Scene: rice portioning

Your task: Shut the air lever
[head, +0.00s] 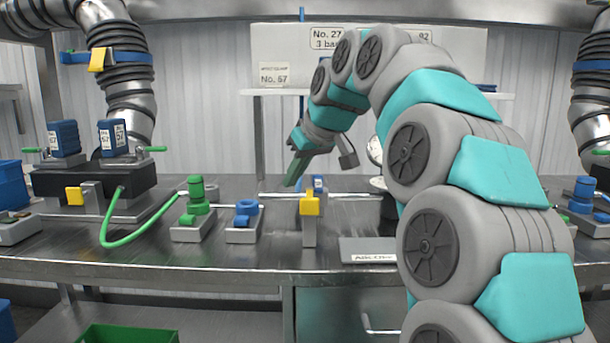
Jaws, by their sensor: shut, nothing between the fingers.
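My gripper (291,182) hangs at the end of my arm over the middle of the bench, with its narrow fingers pointing down and left. The fingers look closed together, with nothing seen between them. A blue fitting (246,212) and a green fitting (196,196) sit on grey bases to the left. I cannot tell which of these is the air lever, or its position. The gripper appears apart from the fittings.
A green hose (139,238) loops from a black unit (100,180) with blue blocks at the left. A labelled grey plate (368,250) lies on the metal bench (270,262). My arm hides much of the right side. A sign board (270,50) stands behind.

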